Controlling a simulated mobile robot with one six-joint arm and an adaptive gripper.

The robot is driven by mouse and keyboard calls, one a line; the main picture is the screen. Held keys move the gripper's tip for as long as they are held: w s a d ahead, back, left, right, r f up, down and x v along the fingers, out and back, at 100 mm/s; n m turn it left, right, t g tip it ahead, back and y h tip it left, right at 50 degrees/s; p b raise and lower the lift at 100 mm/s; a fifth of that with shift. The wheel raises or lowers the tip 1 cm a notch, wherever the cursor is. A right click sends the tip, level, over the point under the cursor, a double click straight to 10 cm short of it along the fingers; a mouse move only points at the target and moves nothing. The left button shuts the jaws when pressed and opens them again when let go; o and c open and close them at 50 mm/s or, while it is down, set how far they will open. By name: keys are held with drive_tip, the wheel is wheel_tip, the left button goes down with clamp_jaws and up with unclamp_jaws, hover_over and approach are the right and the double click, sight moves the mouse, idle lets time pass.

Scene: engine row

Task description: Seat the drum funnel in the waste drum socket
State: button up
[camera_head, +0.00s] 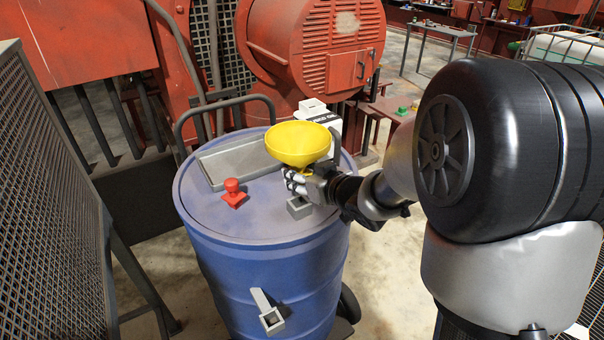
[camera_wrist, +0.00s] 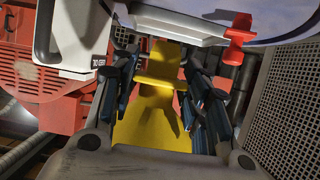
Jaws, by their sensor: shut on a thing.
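The yellow drum funnel (camera_head: 298,142) is upright, its wide bowl facing up, above the lid of the blue waste drum (camera_head: 265,265). My gripper (camera_head: 297,181) is shut on the funnel below its bowl. In the wrist view the yellow funnel (camera_wrist: 152,125) lies between the two dark finger sets of my gripper (camera_wrist: 160,72). A small grey square block (camera_head: 299,208), which looks like the socket, sits on the lid just below my gripper, partly hidden by it. The funnel's lower end is hidden behind my fingers, so I cannot tell whether it touches anything.
A red plug (camera_head: 233,193) stands on the lid to the left. A grey tray (camera_head: 222,165) and a white canister (camera_head: 325,122) are behind the funnel. A mesh guard (camera_head: 50,210) stands at left.

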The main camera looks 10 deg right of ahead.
sight(296, 199)
drive_tip(key=shift+f+b, duration=2.9)
drive_tip(key=shift+f, duration=0.7)
drive_tip(key=shift+s+f+b, duration=0.3)
drive_tip(key=shift+f+b, duration=0.3)
drive_tip(key=shift+f, duration=0.15)
drive_tip(key=shift+w+f, duration=0.15)
drive_tip(key=shift+f, duration=0.3)
drive_tip(key=o, duration=1.2)
drive_tip(key=shift+w+r, duration=0.1)
drive_tip(key=shift+r, duration=0.1)
